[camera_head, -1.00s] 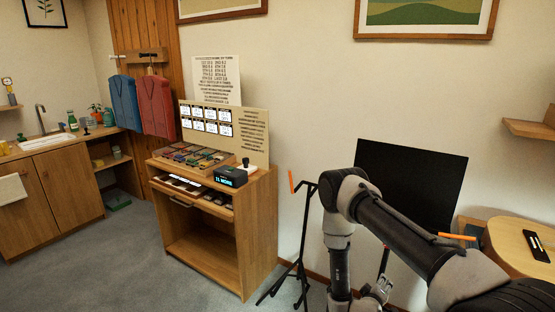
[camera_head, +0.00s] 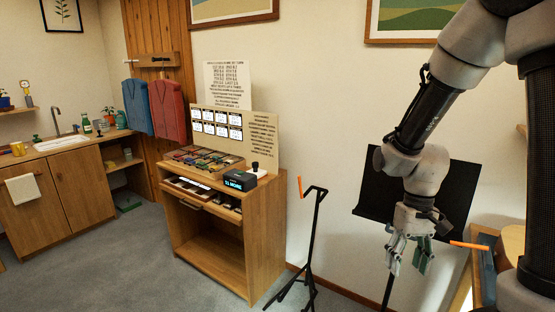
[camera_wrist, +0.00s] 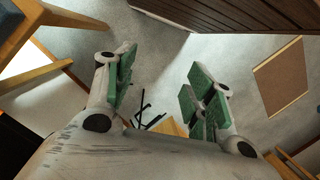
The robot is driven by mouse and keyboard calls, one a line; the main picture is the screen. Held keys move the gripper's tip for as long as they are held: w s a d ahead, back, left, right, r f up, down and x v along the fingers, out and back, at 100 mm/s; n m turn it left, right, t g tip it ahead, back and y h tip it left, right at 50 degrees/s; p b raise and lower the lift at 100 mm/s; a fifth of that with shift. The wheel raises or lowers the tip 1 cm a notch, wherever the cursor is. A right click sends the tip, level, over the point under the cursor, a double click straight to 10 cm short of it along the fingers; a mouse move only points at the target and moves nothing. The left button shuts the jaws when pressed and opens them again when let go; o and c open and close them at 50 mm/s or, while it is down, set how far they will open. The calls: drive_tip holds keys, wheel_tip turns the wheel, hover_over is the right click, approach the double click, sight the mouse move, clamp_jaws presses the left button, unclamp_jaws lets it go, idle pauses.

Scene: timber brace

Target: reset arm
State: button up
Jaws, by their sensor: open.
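My gripper (camera_head: 410,262) hangs at the end of my arm on the right of the head view, fingers pointing down, in front of the black panel (camera_head: 458,190). Its green-padded fingers are spread apart with nothing between them. In the wrist view my gripper (camera_wrist: 160,95) also shows open and empty, with grey floor beyond it. My gripper touches nothing that I can see.
A black stand (camera_head: 313,235) with an orange tip is left of my gripper. A wooden cabinet (camera_head: 270,225) holds trays and a small black display box (camera_head: 240,180). A sink counter (camera_head: 75,145) is at far left. Grey floor (camera_head: 110,255) is clear at left front.

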drive_tip(key=s+d+r+t, duration=0.3)
drive_tip(key=s+r, duration=0.2)
drive_tip(key=r, duration=0.5)
drive_tip(key=s+d+r+t, duration=0.3)
drive_tip(key=s+r, duration=0.2)
drive_tip(key=r, duration=0.5)
drive_tip(key=shift+m+t+h, duration=0.3)
drive_tip(key=shift+h, duration=0.1)
